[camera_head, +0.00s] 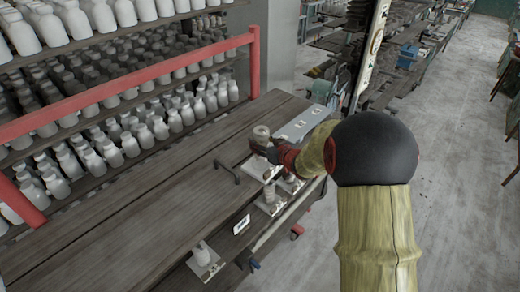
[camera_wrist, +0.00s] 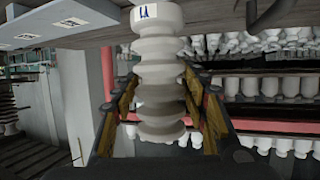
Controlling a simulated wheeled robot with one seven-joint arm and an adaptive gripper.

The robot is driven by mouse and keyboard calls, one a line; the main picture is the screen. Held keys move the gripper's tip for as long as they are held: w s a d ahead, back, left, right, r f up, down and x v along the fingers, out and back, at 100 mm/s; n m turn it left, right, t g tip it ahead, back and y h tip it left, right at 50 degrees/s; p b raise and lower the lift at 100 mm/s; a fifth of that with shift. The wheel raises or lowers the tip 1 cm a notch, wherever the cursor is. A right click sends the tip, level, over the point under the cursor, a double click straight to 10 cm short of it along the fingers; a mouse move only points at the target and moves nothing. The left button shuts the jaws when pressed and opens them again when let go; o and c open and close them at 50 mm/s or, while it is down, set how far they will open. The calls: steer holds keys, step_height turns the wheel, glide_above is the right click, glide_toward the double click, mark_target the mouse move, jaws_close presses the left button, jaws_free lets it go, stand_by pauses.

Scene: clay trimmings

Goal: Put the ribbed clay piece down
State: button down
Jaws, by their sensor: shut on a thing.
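The ribbed clay piece (camera_wrist: 160,75) is pale, with several stacked rings and a small lettered label near its end. My gripper (camera_wrist: 160,108) is shut on it, with a finger on either side. In the head view the piece (camera_head: 261,133) shows as a beige top above my gripper (camera_head: 262,150), over the right part of the wooden table (camera_head: 150,225). The gripper hides its lower part there. I cannot tell whether the piece touches anything beneath it.
Another ribbed piece (camera_head: 269,192) stands on a pale tile just below my gripper. A small white piece (camera_head: 203,252) stands on a tile near the front edge. A grey board (camera_head: 305,122) with white cards lies behind. Shelves of white bottles (camera_head: 130,145) with a red rail stand left.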

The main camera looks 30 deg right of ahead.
steer(key=shift+w+a+f, duration=0.1)
steer(key=shift+w+f, duration=0.1)
steer(key=f+p, duration=0.1)
steer(key=f, duration=0.2)
steer(key=shift+w, duration=0.2)
steer(key=shift+f, duration=0.1)
steer(key=shift+s+f, duration=0.1)
steer(key=c, duration=1)
jaws_free()
steer(key=shift+f, duration=0.15)
